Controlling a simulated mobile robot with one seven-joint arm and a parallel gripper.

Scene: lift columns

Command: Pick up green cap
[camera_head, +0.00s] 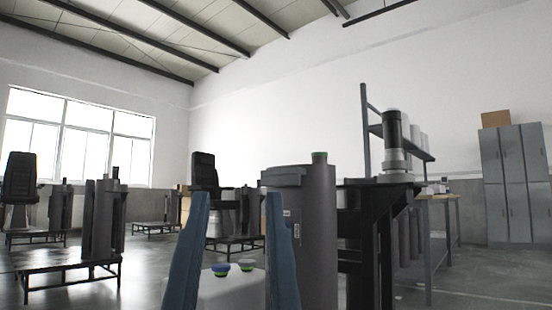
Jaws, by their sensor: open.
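My gripper (237,199) shows at the bottom centre as two blue fingers standing upright and wide apart, with nothing between their tips. A green cap (320,157) sits on top of a tall dark grey lift column (318,225), right of my gripper and higher in the picture. Two small round caps lie on a white surface (228,290) seen between the fingers: a green one (247,263) and a blue and green one (221,268). The lower part of the white surface is cut off by the picture's edge.
A black stand (372,240) is right of the column, with a black and white cylindrical device (395,140) on top. A workbench with shelves (440,215) and grey lockers (517,185) stand further right. A low table (65,262) holds dark columns (103,220) at left. Open floor shows at left and right.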

